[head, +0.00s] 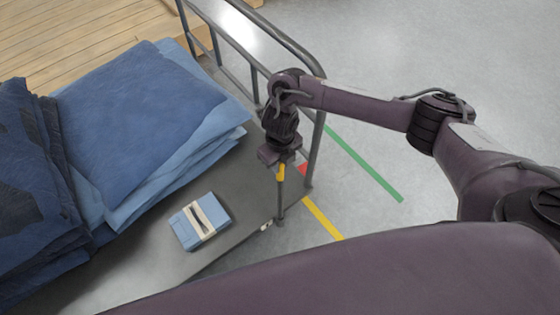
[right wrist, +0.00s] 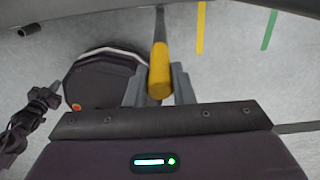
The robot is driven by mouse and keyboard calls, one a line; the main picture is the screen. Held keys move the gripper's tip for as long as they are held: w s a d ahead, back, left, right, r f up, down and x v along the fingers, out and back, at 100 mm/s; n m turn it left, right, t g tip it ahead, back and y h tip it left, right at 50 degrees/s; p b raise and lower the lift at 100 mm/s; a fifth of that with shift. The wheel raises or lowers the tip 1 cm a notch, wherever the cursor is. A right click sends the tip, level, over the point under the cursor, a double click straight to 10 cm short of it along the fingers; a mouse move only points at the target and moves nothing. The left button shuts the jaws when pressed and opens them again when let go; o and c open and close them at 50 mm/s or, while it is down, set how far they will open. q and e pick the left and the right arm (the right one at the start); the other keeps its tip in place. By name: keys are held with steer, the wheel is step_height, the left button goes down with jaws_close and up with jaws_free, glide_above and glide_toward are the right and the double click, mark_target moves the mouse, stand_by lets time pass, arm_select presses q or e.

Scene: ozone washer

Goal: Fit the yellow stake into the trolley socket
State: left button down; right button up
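The yellow stake (head: 281,173) hangs roughly upright from my right gripper (head: 280,160), its thin grey shaft pointing down beside the front right corner of the trolley (head: 160,268). In the right wrist view the yellow end of the stake (right wrist: 160,72) sits between the two grey fingers of my right gripper (right wrist: 159,90), which touch it on both sides. The shaft runs to the trolley's edge (right wrist: 100,12) at the top. I cannot tell whether its tip is in or beside a socket; the socket is not clear.
Blue folded sheets (head: 150,130) and a small blue packet (head: 201,221) lie on the trolley. A grey tubular rail (head: 318,150) rises close behind my right gripper. Open floor with a green line (head: 365,165) and a yellow line (head: 322,218) lies to the right.

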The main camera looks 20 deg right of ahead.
steer(key=o, duration=0.4)
steer(key=shift+r, duration=0.25)
step_height(320, 180, up, 13)
steer(key=p, duration=0.5)
steer(key=shift+f, duration=0.1)
